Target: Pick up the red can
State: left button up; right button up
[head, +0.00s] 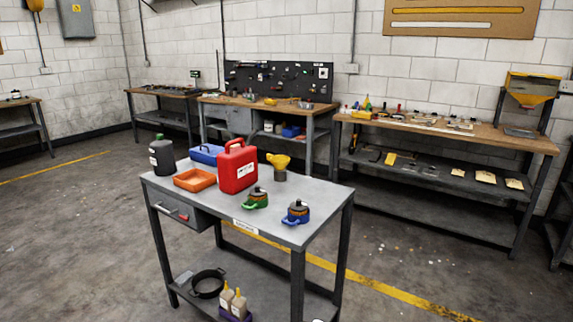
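The red can (238,170) is a jerrycan-shaped container with a top handle and a pale label on its front. It stands upright on the grey metal table (325,192), near the middle of the top. An orange tray (194,180) is just to its left and a yellow funnel-like item (279,163) on a dark base is to its right. Nothing holds the can. Neither of my grippers shows in the head view.
Also on the table are a dark bottle (161,156), a blue case (207,154), a green-based item (255,199) and a blue-based item (296,213). Workbenches (450,131) line the back wall. Open floor (80,240) lies left of the table.

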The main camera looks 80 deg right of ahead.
aim_at(238, 166)
jog(key=z, duration=2.4)
jog(key=l+u, duration=0.2)
jog(key=u, duration=4.25)
jog(key=l+z, duration=0.1)
jog(key=z, duration=4.35)
